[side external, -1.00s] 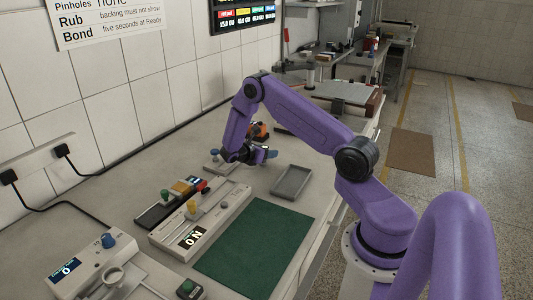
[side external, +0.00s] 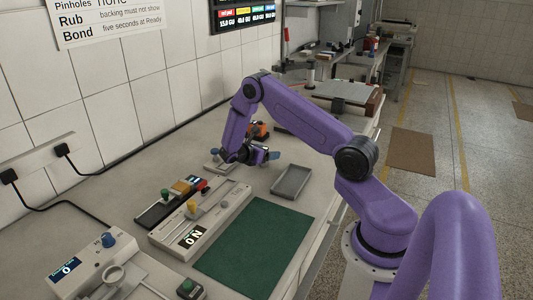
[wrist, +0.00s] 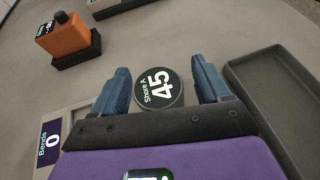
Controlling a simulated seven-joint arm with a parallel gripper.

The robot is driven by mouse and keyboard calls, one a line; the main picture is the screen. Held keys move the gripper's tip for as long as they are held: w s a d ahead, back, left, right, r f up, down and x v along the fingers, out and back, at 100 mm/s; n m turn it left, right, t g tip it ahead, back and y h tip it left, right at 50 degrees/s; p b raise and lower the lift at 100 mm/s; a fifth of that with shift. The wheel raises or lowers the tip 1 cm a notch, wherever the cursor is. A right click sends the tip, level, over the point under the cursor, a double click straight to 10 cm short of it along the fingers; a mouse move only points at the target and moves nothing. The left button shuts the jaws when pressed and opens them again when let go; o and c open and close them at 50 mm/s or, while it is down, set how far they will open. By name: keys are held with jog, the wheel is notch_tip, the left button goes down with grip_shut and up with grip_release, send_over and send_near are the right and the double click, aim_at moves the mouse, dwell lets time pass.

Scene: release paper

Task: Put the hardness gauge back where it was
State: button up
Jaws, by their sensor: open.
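The hardness gauge (wrist: 158,88) is a round dark piece whose face reads "Shore A 45". In the wrist view it sits between the two blue fingers of my gripper (wrist: 158,72). The fingers are open, one on each side, with narrow gaps to it. In the side view my gripper (side external: 247,156) is low over the bench, left of the grey tray. The gauge cannot be made out there, and whether it touches the bench is not clear.
The shallow grey tray (wrist: 275,90) lies close to the right finger; the side view shows it empty (side external: 291,181). A "Bends" counter (wrist: 50,142) is at left. An orange device (wrist: 64,36) stands on a black base beyond. A green mat (side external: 255,240) is clear.

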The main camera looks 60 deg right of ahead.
jog(key=v, duration=1.1)
jog(key=shift+w+a+r, duration=0.1)
jog(key=shift+a+r, duration=0.1)
jog(key=shift+a, duration=0.15)
jog(key=s+a+r+m+t+y, duration=0.1)
jog(key=s+a+r+t+y, duration=0.25)
jog(key=a, duration=0.55)
jog(key=s+a+r+m+g+y, duration=0.1)
jog(key=s+a+r+y, duration=0.2)
jog(key=s+a+r, duration=0.35)
jog(key=s+a+r+y, duration=0.1)
jog(key=s+a+y, duration=0.2)
jog(key=s, duration=0.7)
jog(key=s+a+r+m+y, duration=0.1)
jog(key=s+a+y, duration=0.3)
jog(key=s+a, duration=0.4)
jog(key=s, duration=0.3)
jog(key=shift+s+a+r, duration=0.15)
jog(key=shift+s+a, duration=0.1)
jog(key=shift+s, duration=0.05)
